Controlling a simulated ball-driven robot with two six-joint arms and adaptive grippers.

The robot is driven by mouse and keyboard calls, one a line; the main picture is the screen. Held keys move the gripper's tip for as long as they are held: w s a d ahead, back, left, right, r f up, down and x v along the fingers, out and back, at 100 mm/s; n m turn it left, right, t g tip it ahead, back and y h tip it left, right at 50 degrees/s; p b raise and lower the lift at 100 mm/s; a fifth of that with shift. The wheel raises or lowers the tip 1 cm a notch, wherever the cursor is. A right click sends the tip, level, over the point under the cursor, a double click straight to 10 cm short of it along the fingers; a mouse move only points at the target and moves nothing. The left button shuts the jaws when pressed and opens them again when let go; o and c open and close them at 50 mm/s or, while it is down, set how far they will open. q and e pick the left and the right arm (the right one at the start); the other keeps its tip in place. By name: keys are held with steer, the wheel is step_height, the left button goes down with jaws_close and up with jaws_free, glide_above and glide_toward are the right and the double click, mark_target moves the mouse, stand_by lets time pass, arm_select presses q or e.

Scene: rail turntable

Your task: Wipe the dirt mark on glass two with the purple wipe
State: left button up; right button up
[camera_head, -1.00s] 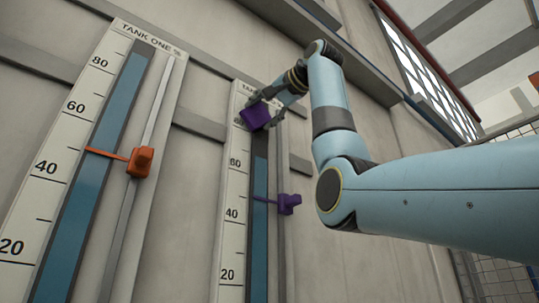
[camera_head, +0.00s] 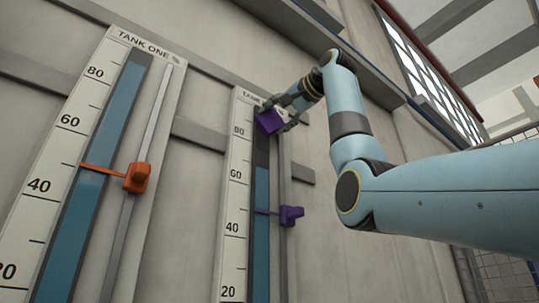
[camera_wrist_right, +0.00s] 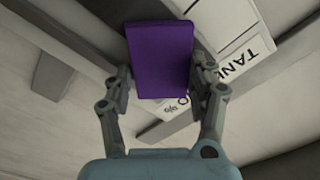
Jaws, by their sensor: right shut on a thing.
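My right gripper (camera_head: 284,118) is shut on the purple wipe (camera_head: 269,121), a block-like pad. It is at the upper part of the second gauge's glass (camera_head: 261,205), close to the glass; I cannot tell if it touches. In the right wrist view the wipe (camera_wrist_right: 160,60) sits between the two fingers (camera_wrist_right: 163,92). The second gauge's scale plate (camera_head: 233,215) stands right of the first, its title partly covered by the wipe and gripper. No dirt mark shows; the wipe covers part of the glass. My left gripper is not in view.
The tank one gauge (camera_head: 62,150) on the left has an orange slider (camera_head: 137,177). A purple slider (camera_head: 291,215) sits on the second gauge's rail, below my gripper. Grey beams (camera_head: 200,133) cross the wall. A window (camera_head: 425,80) is at the upper right.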

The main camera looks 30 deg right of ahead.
stand_by(0.3)
steer(key=shift+s+b, duration=0.3)
steer(key=shift+b, duration=0.05)
steer(key=shift+s+d+b, duration=0.2)
steer(key=shift+s+b, duration=0.45)
steer(key=shift+s, duration=0.65)
steer(key=shift+s+d+b, duration=0.2)
steer(key=shift+s+b, duration=0.4)
steer(key=shift+s, duration=0.7)
steer(key=shift+s, duration=0.1)
steer(key=s, duration=0.1)
steer(key=s+b, duration=0.1)
steer(key=s, duration=0.1)
steer(key=shift+d, duration=0.2)
steer(key=shift+w, duration=0.15)
